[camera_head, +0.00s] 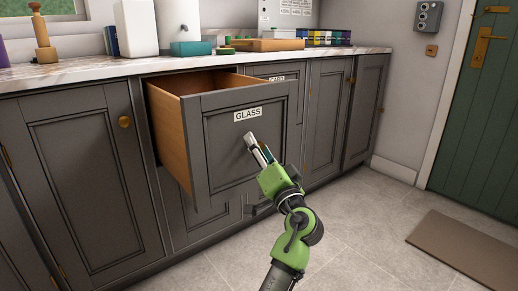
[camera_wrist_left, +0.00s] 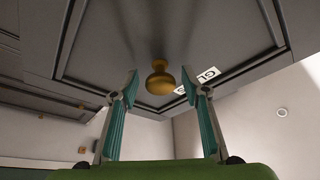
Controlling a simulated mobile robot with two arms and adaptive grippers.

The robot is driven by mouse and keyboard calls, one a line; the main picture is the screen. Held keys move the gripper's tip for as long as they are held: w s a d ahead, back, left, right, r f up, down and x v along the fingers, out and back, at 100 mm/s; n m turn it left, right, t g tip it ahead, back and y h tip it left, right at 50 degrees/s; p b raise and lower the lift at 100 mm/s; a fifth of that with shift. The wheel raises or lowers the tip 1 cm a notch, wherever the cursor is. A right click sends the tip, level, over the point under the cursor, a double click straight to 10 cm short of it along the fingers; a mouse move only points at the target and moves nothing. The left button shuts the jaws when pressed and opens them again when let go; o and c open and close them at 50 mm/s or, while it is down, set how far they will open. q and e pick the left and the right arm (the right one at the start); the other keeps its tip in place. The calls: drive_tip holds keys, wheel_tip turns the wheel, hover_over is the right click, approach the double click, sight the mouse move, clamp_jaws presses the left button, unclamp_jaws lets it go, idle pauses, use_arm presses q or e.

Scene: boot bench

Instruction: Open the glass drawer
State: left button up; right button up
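The glass drawer (camera_head: 222,134) is a grey-fronted wooden drawer with a white "GLASS" label (camera_head: 247,114). It stands well out of the cabinet, and its wooden side and part of its inside show. My left gripper (camera_head: 257,148) is in front of the drawer's face, below the label. In the left wrist view, a brass knob (camera_wrist_left: 160,80) on the drawer front (camera_wrist_left: 115,45) lies between the tips of my left gripper's fingers (camera_wrist_left: 160,93). The fingers are open, with a gap on both sides of the knob. The knob is hidden in the head view. My right gripper is not in view.
A marble-topped counter (camera_head: 85,70) carries bottles, boxes and a wooden mill (camera_head: 43,42). Grey cabinet doors (camera_head: 92,170) flank the drawer. The tiled floor (camera_head: 355,225) is clear up to a brown mat (camera_head: 465,248) near the green door (camera_head: 480,120).

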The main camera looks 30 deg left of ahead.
sight(254, 104)
use_arm(q)
wheel_tip(254, 104, up, 10)
drive_tip(key=shift+r, duration=0.1)
idle(0.4)
idle(0.4)
